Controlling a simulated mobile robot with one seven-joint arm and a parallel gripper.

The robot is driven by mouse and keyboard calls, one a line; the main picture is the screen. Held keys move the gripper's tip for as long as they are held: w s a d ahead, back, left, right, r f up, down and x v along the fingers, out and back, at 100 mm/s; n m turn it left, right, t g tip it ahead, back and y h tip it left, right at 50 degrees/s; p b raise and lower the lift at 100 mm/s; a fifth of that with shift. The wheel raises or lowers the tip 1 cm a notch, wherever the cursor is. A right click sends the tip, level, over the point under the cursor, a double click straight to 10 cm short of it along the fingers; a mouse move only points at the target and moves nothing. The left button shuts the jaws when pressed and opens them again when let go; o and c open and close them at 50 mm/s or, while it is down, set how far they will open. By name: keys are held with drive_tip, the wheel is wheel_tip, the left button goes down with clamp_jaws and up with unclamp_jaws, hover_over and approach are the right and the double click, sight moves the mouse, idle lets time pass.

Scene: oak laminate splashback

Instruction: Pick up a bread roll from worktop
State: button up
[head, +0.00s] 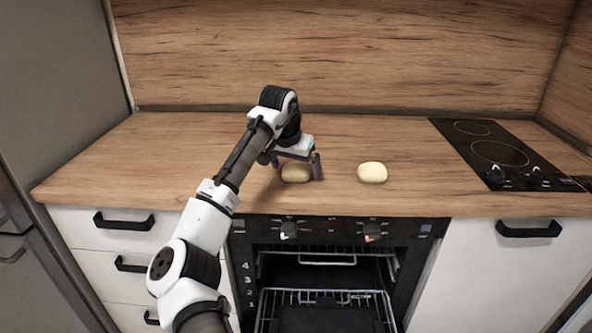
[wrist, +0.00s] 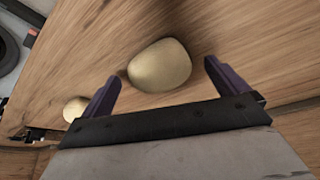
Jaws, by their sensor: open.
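Two pale bread rolls lie on the wooden worktop (head: 190,150). One bread roll (head: 296,173) is at my gripper (head: 294,172), and it shows large in the wrist view (wrist: 160,66) just beyond and between the two fingertips. My gripper is open, with its purple fingers apart (wrist: 160,80) on either side of that roll. I cannot tell whether a finger touches it. The other bread roll (head: 372,172) lies apart to the right in the head view and shows small at the left of the wrist view (wrist: 75,108).
A black hob (head: 495,155) is set into the worktop at the right. An oven (head: 325,270) below has its door open and racks showing. The wooden splashback (head: 340,55) rises behind. The worktop left of my gripper and between the right roll and hob is clear.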

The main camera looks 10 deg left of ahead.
sight(296, 164)
drive_tip(key=shift+w+f, duration=0.15)
drive_tip(key=shift+f, duration=0.25)
drive_tip(key=shift+c, duration=0.2)
drive_tip(key=c, duration=1)
drive_tip(key=shift+r, duration=0.15)
drive_tip(key=shift+c, duration=0.2)
wheel_tip(296, 164, up, 20)
